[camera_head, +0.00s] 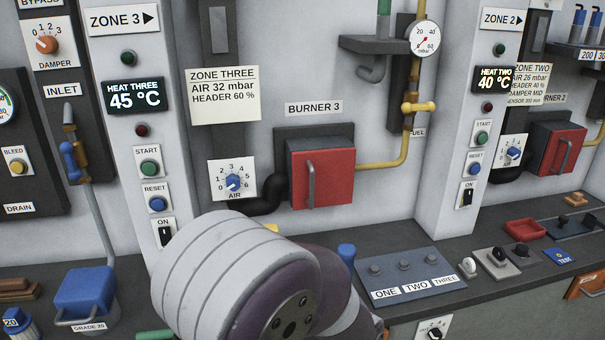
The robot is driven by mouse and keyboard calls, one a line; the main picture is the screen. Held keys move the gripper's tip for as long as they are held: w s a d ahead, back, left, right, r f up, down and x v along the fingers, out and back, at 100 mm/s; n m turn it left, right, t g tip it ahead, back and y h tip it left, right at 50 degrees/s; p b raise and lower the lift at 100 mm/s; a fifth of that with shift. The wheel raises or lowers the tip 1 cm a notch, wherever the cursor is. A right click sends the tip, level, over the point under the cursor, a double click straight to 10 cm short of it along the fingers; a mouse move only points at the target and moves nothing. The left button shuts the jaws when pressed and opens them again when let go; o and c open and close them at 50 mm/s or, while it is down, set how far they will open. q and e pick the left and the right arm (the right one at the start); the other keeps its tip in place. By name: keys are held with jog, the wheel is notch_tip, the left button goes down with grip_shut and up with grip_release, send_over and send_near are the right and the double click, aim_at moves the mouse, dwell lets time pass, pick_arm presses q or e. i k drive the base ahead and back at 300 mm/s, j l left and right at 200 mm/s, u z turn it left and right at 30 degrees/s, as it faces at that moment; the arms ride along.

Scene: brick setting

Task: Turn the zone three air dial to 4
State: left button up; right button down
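The zone three air dial (233,183) is a small blue knob on a white plate marked 0 to 6 and labelled AIR. It sits on the wall left of the red burner 3 box. Its pointer is too small to read for sure. A card (223,95) above it reads ZONE THREE, AIR 32 mbar, HEADER 60 %. A large grey and purple link of my arm fills the bottom middle, below the dial in the picture. Neither of my grippers shows, and nothing touches the dial.
The red burner 3 box (322,175) with its handle juts out right of the dial, with a black hose between. The zone 3 column (135,75) with START and RESET buttons stands left. A blue-grey button panel (410,275) lies on the dark counter.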

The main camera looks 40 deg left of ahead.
aim_at(233, 180)
jog(key=j+u, duration=0.2)
jog(key=u, duration=1.55)
